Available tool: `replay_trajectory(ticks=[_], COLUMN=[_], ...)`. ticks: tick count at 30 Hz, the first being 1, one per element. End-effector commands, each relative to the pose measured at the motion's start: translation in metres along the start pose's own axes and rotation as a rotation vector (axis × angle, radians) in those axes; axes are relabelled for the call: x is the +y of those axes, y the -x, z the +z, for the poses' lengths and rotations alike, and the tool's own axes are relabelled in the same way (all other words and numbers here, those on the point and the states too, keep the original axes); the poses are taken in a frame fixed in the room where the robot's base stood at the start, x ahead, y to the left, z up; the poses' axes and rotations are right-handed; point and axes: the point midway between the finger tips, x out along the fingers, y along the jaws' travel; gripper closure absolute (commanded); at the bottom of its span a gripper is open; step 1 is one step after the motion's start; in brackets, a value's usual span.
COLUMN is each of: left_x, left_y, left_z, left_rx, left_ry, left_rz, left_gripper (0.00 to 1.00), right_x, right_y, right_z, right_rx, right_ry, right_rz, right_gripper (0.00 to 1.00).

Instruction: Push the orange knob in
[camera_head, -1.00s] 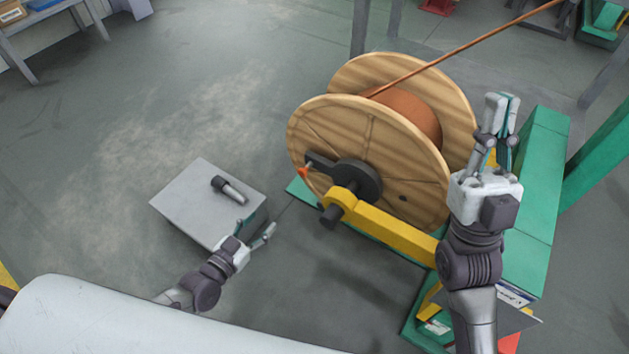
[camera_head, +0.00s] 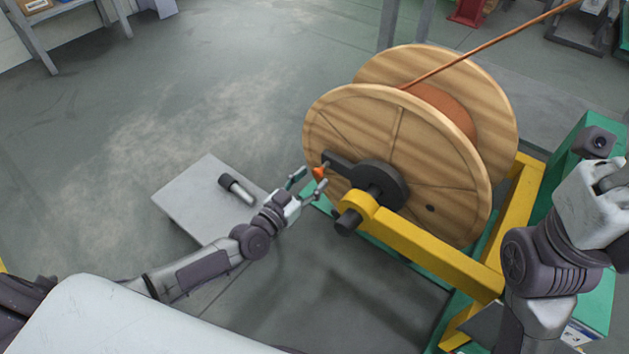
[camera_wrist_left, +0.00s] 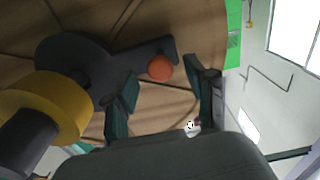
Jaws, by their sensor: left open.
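The orange knob (camera_head: 319,172) sits at the end of a dark crank arm (camera_head: 340,164) on the front face of the wooden reel (camera_head: 400,130). In the left wrist view the knob (camera_wrist_left: 160,68) shows as a round orange ball between my two fingers, beyond their tips. My left gripper (camera_head: 308,183) is open and empty, close in front of the knob; contact cannot be told. My right gripper is at the right edge in the head view (camera_head: 612,185), and its fingers are mostly cut off or hidden.
A yellow arm (camera_head: 430,250) and a dark hub shaft (camera_head: 348,222) stand just right of the knob. Open floor lies to the left.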

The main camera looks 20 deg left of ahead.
Motion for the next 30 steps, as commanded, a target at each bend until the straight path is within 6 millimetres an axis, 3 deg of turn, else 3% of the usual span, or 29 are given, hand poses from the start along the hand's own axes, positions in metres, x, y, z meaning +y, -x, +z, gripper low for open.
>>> replay_trajectory(ticks=[6, 15, 25, 30], left_x=[0.0, 0.0, 0.0, 0.0], left_y=[-0.017, -0.019, -0.018, -0.018], left_z=[0.001, 0.0, 0.0, 0.0], left_rx=[0.0, -0.001, -0.001, -0.001], left_ry=[0.0, -0.001, -0.001, -0.001], left_rz=[0.0, 0.0, 0.0, 0.0], left_gripper=[0.44, 0.46, 1.0, 1.0], right_x=[-0.001, -0.001, -0.001, -0.001], right_y=[-0.003, -0.004, -0.004, -0.004], right_z=[-0.003, -0.003, -0.003, -0.003], right_rx=[0.021, 0.022, 0.022, 0.022], right_ry=[0.003, 0.003, 0.003, 0.003], right_rz=[-0.008, -0.009, -0.009, -0.009], right_gripper=[1.0, 1.0, 1.0, 1.0])
